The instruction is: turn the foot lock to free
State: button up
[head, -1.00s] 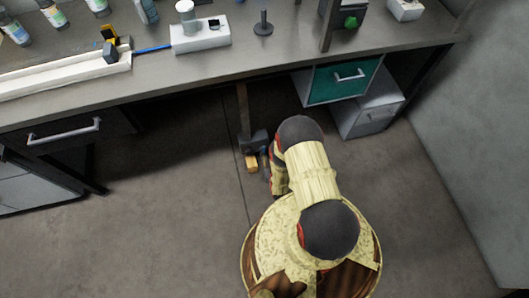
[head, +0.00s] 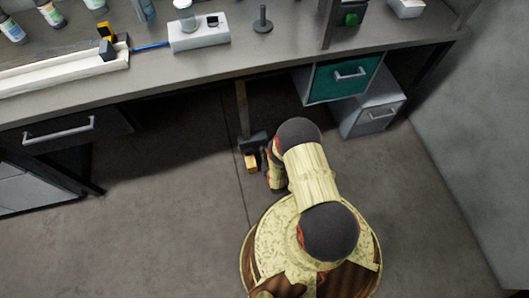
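The foot lock appears to be the dark block (head: 253,142) with an orange-yellow piece (head: 251,164) on its near side, low under the bench at the foot of a brown post (head: 242,105). My arm reaches down just right of it. The end of my gripper (head: 266,160) is a small dark shape close beside the lock's right side. My arm hides most of the gripper, so I cannot tell whether it touches the lock or how its fingers stand.
The bench top (head: 200,66) overhangs the lock. A teal drawer (head: 342,78) and a grey cabinet (head: 372,117) stand to the right, and a dark drawer (head: 60,135) to the left. The floor (head: 150,220) on the left is clear.

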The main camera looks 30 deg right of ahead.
grip_shut()
jog(key=shift+a, duration=0.1)
jog(key=shift+w+a+f+n+h, duration=0.1)
jog(key=shift+a+f+n+h, duration=0.3)
jog(key=shift+n+h, duration=1.05)
jog(key=shift+w+a+f+n+h, duration=0.15)
jog(key=shift+a+f+n+h, duration=0.45)
jog(key=shift+n, duration=1.5)
jog(key=shift+w+a+f+n+h, duration=0.1)
jog(key=shift+a+n+h, duration=0.15)
jog(key=shift+n+h, duration=1.25)
jog(key=shift+n+y, duration=0.25)
jog(key=shift+n, duration=0.2)
jog(key=shift+o, duration=2.4)
grip_release()
